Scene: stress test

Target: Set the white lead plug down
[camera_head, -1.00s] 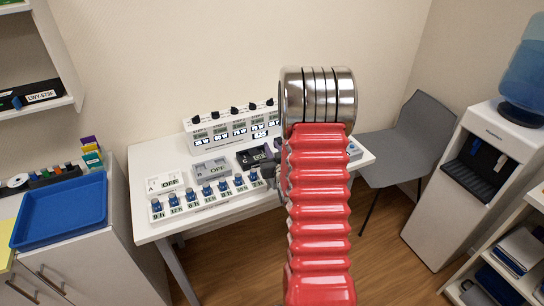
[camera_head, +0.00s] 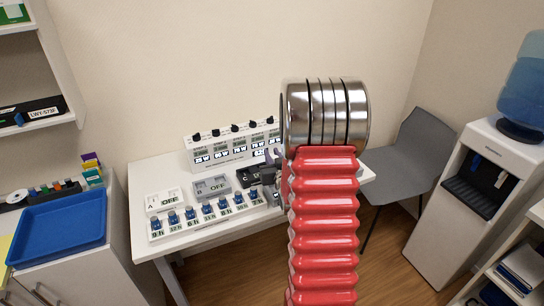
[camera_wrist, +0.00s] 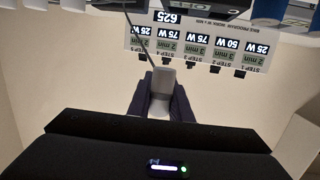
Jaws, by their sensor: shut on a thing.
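My gripper (camera_wrist: 162,100) is shut on the white lead plug (camera_wrist: 163,78), which sits between its two dark fingers in the wrist view. A thin lead runs from the plug up to the top of that view. In the head view my gripper (camera_head: 270,172) is over the right part of the white table (camera_head: 155,241), in front of the stepped programme panel (camera_head: 215,155). The plug is too small there to make out clearly. I cannot tell whether it touches anything beneath.
Boxes marked A (camera_head: 165,200), B (camera_head: 212,188) and C (camera_head: 247,176) stand behind a row of blue-knobbed timers (camera_head: 208,210). A blue tray (camera_head: 60,228) is at left. A grey chair (camera_head: 415,155) and water dispenser (camera_head: 450,210) are at right.

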